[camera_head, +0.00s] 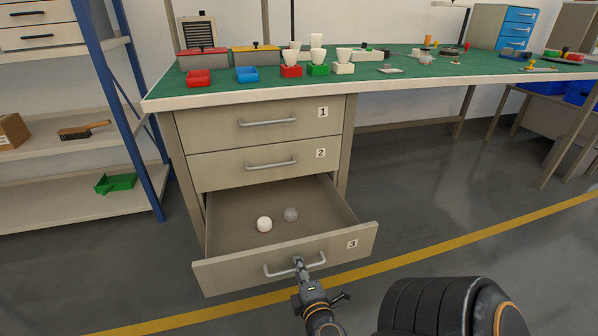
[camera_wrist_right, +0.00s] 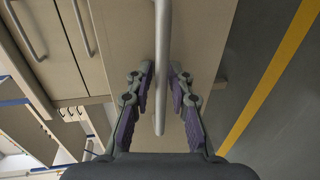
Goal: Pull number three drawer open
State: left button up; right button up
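The number three drawer (camera_head: 222,272) is the lowest of the stack and stands pulled well out, with its inside showing. Its label 3 is at the right of the front. Its grey bar handle (camera_head: 279,272) also shows in the right wrist view (camera_wrist_right: 160,112), running between the fingers. My right gripper (camera_head: 299,264) is at the handle's middle, with one finger on each side of the bar and the fingertips close against it. My left gripper is not in view.
A white ball (camera_head: 264,224) and a grey ball (camera_head: 291,214) lie in the drawer. Drawers one (camera_head: 215,124) and two (camera_head: 215,170) above are shut. A green-topped bench (camera_head: 225,92) carries trays and cups. A blue-posted shelf (camera_head: 126,120) stands left. Floor to the right is clear.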

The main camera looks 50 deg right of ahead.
jog(key=v, duration=0.7)
jog(key=shift+s, duration=0.25)
jog(key=shift+a, duration=0.1)
